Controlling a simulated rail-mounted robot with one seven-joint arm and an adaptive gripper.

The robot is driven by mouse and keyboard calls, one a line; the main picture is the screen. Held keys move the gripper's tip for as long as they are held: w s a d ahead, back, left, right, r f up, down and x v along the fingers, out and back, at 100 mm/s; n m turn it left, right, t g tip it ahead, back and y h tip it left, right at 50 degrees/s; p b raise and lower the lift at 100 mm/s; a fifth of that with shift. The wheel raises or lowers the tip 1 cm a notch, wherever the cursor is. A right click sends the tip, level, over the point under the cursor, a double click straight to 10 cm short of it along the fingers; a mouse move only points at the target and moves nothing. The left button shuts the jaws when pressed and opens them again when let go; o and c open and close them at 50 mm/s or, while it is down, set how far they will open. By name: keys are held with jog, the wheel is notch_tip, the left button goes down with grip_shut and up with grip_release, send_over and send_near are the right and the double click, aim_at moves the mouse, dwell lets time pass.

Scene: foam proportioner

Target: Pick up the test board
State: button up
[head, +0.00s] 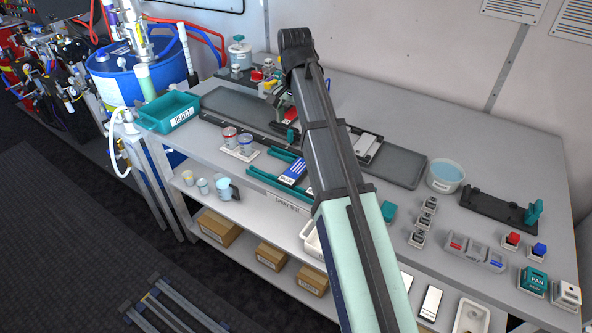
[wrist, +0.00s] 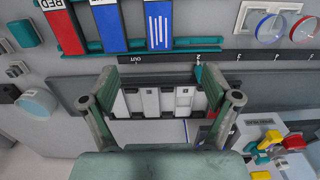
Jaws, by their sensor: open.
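No label reading "test board" is legible. In the wrist view, a dark frame (wrist: 122,104) holds several upright white and grey panels (wrist: 151,102); I cannot tell whether one is the test board. My gripper (wrist: 160,92) is open, its two greenish fingers on either side of this frame; contact cannot be judged. In the head view, my arm hides most of the gripper. A dark holder with a white panel (head: 366,144) lies on the bench just right of my arm.
Red (wrist: 63,28) and blue (wrist: 109,26) boards sit in a teal rack near the wrist view's top. In the head view, a teal reject bin (head: 170,112) stands at left and a water bowl (head: 445,174) at right. Grey trays (head: 403,166) lie behind. Small blocks crowd the front right.

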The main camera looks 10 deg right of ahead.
jog(key=p, duration=0.3)
send_over(296, 170)
notch_tip(296, 170, down, 12)
jog(key=shift+w+a+r, duration=0.1)
jog(key=shift+a, duration=0.05)
jog(key=shift+f+p, duration=1)
jog(key=shift+f, duration=1.65)
jog(key=c, duration=1.2)
